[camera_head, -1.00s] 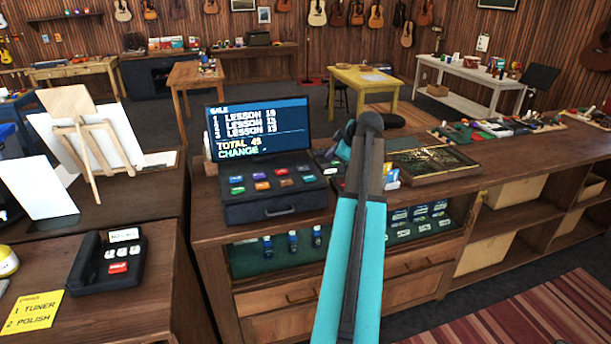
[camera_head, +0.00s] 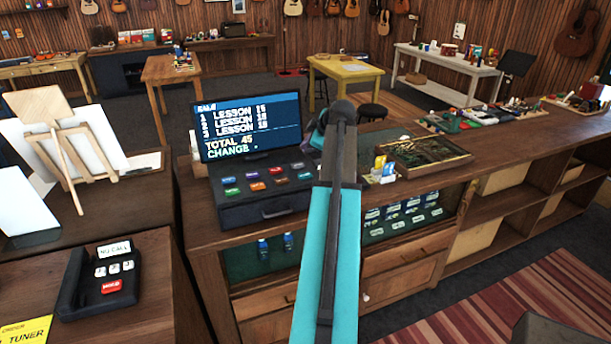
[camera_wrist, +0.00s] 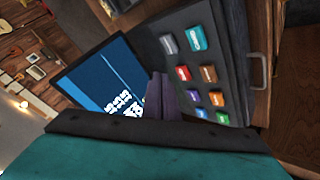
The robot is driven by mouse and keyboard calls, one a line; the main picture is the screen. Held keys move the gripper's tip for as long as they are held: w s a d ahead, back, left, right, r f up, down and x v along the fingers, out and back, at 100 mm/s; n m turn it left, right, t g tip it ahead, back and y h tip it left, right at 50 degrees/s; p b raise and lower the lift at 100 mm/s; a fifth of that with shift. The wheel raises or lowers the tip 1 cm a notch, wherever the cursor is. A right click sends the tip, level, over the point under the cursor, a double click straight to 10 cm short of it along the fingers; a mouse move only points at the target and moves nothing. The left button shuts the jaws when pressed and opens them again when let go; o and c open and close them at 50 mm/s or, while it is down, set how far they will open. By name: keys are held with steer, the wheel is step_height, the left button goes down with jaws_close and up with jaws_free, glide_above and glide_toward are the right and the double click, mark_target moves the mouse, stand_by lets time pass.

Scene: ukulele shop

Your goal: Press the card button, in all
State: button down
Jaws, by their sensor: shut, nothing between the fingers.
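The cash register (camera_head: 262,208) stands on the wooden counter, with several coloured buttons on its sloped top. Its screen (camera_head: 247,126) shows three LESSON lines, TOTAL 45 and CHANGE. In the wrist view the button panel (camera_wrist: 222,75) is turned sideways, with grey, teal, red, brown, orange, green, purple and blue buttons.
A phone (camera_head: 100,280) with a red button sits on the left desk near a yellow note (camera_head: 28,330). An easel (camera_head: 50,140) stands behind it. Right of the register are a card holder (camera_head: 383,172) and a dark tray (camera_head: 425,156).

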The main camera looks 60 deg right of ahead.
steer(key=shift+f, duration=0.15)
steer(key=b, duration=0.2)
glide_above(307, 176)
steer(key=shift+f, duration=3.25)
steer(key=shift+f+b, duration=0.9)
steer(key=shift+f, duration=0.1)
steer(key=shift+s+f+b, duration=0.1)
steer(key=shift+f+b, duration=0.8)
steer(key=shift+b, duration=0.2)
steer(key=shift+r, duration=0.9)
steer(key=shift+r, duration=0.1)
steer(key=shift+r+p, duration=0.75)
steer(key=shift+r, duration=1.65)
